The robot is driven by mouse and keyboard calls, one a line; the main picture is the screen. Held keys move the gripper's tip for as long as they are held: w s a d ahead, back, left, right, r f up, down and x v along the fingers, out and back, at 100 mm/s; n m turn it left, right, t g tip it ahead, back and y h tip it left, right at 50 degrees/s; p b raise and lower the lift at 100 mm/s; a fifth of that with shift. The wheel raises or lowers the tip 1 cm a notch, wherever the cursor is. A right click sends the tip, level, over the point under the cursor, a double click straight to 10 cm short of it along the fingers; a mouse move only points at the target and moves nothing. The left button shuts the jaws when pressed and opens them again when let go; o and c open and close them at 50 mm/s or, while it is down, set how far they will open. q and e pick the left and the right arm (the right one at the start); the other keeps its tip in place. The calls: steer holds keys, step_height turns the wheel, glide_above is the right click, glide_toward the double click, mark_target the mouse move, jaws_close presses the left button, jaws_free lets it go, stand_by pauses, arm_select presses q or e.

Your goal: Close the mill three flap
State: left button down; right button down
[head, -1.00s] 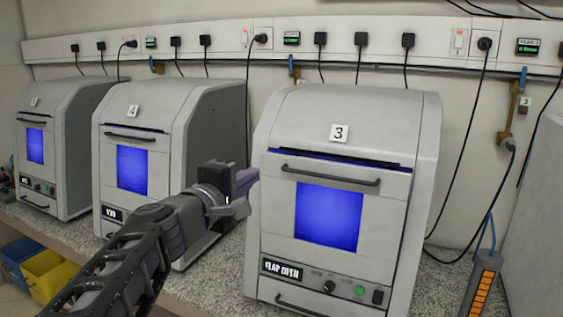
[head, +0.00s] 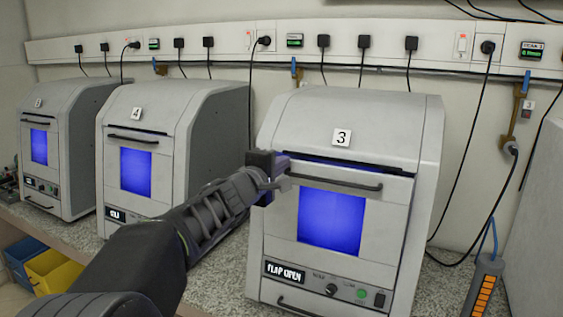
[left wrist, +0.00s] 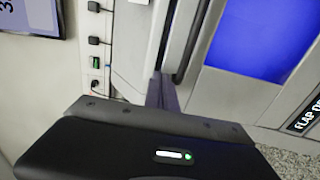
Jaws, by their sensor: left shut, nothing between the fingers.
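Mill three (head: 342,118) is the grey cabinet with a "3" label, right of centre in the head view. Its flap (head: 387,196) has a dark bar handle (head: 334,182) and a blue window (head: 331,219). A dark gap shows above the flap, and the display (head: 285,272) reads "FLAP OPEN". My left gripper (head: 280,166) is shut and empty at the upper left corner of the flap, by the handle's left end; whether it touches cannot be told. The left wrist view shows the handle (left wrist: 192,40), the blue window and my fingers (left wrist: 161,92) beside them. My right gripper is out of view.
Mill four (head: 140,150) and another mill (head: 40,150) stand to the left on the speckled bench. A power strip with orange sockets (head: 484,290) stands at the right. Blue and yellow bins (head: 55,272) sit below left. Cables hang behind.

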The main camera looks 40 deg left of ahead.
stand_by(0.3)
arm_select(q)
steer(key=p, duration=0.1)
steer(key=w+p, duration=0.1)
steer(key=w+r+p, duration=0.1)
steer(key=shift+a+g, duration=0.25)
steer(key=shift+g, duration=0.05)
steer(key=shift+w+a+f, duration=0.2)
steer(key=shift+w+f, duration=0.15)
steer(key=shift+f, duration=0.1)
steer(key=shift+s, duration=0.1)
